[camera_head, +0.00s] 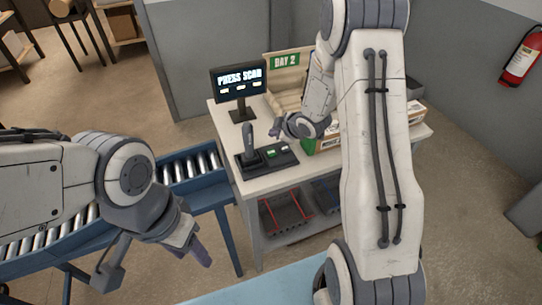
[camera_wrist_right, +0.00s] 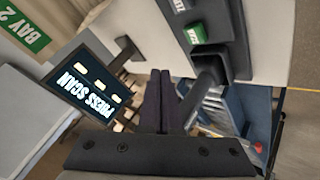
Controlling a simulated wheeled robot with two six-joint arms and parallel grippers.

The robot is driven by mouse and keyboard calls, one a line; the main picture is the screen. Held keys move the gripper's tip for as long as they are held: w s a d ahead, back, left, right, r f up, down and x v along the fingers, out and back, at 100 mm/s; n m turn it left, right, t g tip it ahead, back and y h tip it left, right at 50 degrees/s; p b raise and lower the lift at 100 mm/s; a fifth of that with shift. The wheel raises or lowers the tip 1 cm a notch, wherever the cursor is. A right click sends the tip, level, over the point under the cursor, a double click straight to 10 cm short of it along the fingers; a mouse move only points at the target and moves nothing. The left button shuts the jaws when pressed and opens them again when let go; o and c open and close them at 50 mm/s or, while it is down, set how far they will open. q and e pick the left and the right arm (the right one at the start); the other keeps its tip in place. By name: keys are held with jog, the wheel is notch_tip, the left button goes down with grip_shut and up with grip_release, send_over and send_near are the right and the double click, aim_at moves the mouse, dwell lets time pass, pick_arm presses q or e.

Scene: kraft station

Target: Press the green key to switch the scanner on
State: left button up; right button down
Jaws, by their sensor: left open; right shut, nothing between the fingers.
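The scanner (camera_head: 248,140) stands upright in a black base unit (camera_head: 255,168) on the desk; it shows dark in the right wrist view (camera_wrist_right: 209,72). A green key (camera_head: 271,153) is on the base, right of the scanner. My left gripper (camera_head: 203,257) is open, low in front of the conveyor, far from the desk.
A monitor (camera_head: 238,80) reading PRESS SCAN stands at the desk's back left. A carton (camera_head: 330,142) lies right of the base, partly behind my right arm. A blue conveyor (camera_head: 200,176) adjoins on the left.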

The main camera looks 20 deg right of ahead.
aim_at(274, 154)
pick_arm(q)
notch_tip(274, 154, down, 5)
jog(key=b, duration=0.4)
pick_arm(e)
notch_tip(274, 154, down, 6)
jog(key=shift+r, duration=0.15)
pick_arm(q)
jog(key=shift+f, duration=0.15)
dwell(1.3)
jog(key=shift+f+b, duration=0.3)
jog(key=shift+b, duration=0.15)
pick_arm(e)
jog(key=shift+f, duration=0.4)
pick_arm(q)
jog(key=shift+f+b, duration=0.5)
pick_arm(e)
jog(key=shift+f, duration=0.55)
pick_arm(q)
jog(key=shift+r, duration=0.15)
pick_arm(e)
jog(key=shift+r, duration=0.15)
pick_arm(q)
jog(key=shift+r+p, duration=0.7)
jog(key=shift+p, duration=0.15)
pick_arm(e)
jog(key=shift+r, duration=0.85)
